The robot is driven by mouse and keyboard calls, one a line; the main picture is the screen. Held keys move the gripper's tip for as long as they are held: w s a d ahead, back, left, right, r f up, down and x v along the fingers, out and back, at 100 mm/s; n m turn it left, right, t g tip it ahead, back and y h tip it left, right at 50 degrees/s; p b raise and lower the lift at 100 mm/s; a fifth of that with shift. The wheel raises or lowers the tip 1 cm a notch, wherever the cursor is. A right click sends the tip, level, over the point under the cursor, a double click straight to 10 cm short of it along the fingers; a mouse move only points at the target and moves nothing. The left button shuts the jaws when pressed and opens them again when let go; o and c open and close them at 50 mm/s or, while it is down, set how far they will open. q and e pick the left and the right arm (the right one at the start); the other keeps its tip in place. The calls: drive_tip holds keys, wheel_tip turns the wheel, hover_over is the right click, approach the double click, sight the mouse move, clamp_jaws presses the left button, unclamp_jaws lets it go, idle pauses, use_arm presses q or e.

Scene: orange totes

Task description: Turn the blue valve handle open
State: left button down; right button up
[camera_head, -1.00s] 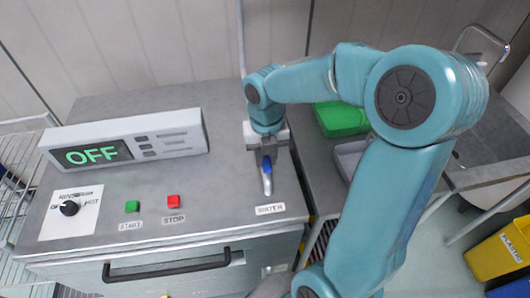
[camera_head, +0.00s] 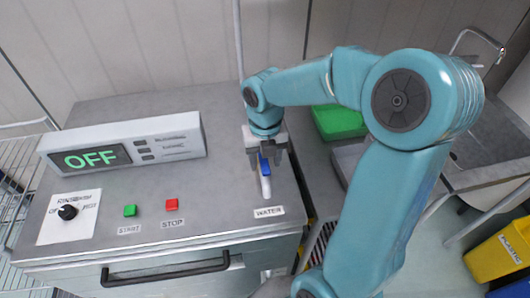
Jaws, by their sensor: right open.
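The blue valve handle (camera_head: 264,166) stands on a pale pipe (camera_head: 266,188) above the WATER label, at the right side of the grey machine top. My right gripper (camera_head: 266,162) is open and points down over the handle, with its fingers around or just above it; I cannot tell if they touch it. The gripper hides the handle's upper end. My left gripper is out of view.
The machine (camera_head: 200,215) carries a display (camera_head: 90,158) reading OFF, a dial (camera_head: 67,212), a green START button (camera_head: 130,211) and a red STOP button (camera_head: 171,205). A green box (camera_head: 338,122) and a sink stand to the right. A yellow bin (camera_head: 500,255) is at the lower right.

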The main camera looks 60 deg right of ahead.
sight(265, 164)
wheel_tip(265, 164, up, 16)
drive_tip(key=shift+r, duration=0.15)
idle(0.7)
